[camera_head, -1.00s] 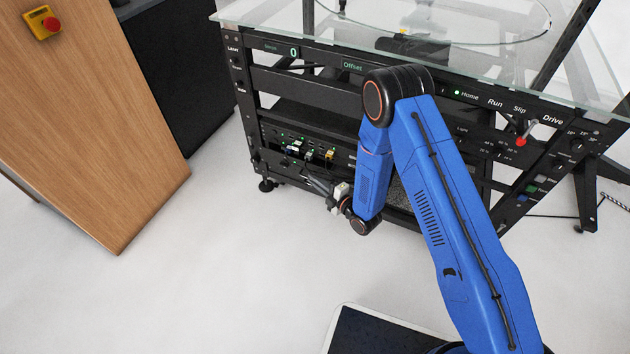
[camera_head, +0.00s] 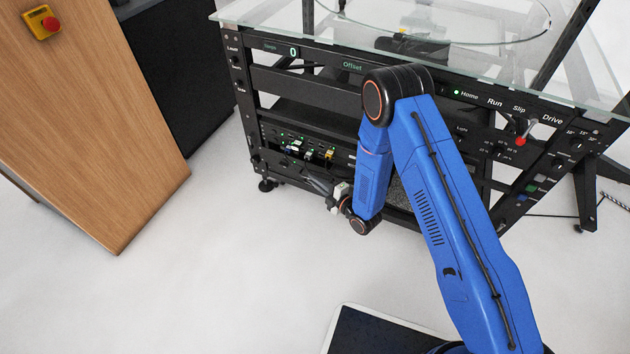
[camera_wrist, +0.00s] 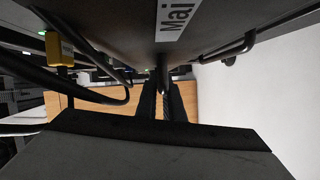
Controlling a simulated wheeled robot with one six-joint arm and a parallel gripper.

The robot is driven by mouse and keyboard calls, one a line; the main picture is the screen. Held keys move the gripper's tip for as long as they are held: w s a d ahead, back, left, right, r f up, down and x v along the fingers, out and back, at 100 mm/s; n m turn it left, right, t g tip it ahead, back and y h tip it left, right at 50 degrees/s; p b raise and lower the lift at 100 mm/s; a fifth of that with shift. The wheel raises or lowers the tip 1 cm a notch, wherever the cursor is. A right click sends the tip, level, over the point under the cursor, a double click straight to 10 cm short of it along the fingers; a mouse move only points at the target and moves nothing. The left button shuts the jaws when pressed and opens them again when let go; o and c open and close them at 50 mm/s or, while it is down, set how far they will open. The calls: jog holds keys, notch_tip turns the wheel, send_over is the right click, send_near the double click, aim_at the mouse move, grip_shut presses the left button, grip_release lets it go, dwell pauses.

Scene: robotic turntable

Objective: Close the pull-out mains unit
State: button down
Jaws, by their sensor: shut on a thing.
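The pull-out mains unit shows in the wrist view as a dark panel (camera_wrist: 120,22) with a white label (camera_wrist: 175,18) reading "Mai", its end cut off. A black bar handle (camera_wrist: 238,46) runs along its side. My gripper (camera_wrist: 165,98) is shut on a dark bar at the panel's edge, which appears to be part of this handle; the fingers hide much of the grip. In the head view my gripper (camera_head: 320,184) is low at the front of the black rack (camera_head: 300,90), just below a row of plugs (camera_head: 310,153). How far the unit stands out is hard to tell.
A yellow plug (camera_wrist: 60,50) and black cables (camera_wrist: 105,97) hang left of the fingers in the wrist view. A wooden cabinet (camera_head: 95,120) with a red stop button stands left. A glass top (camera_head: 270,25) covers the rack.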

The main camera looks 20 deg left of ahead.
aim_at(325, 176)
jog(key=shift+w, duration=0.1)
dwell(0.4)
jog(key=shift+w+d, duration=0.2)
jog(key=shift+w, duration=1.8)
jog(key=c, duration=1.9)
grip_release()
jog(key=shift+w, duration=0.1)
jog(key=shift+d, duration=0.1)
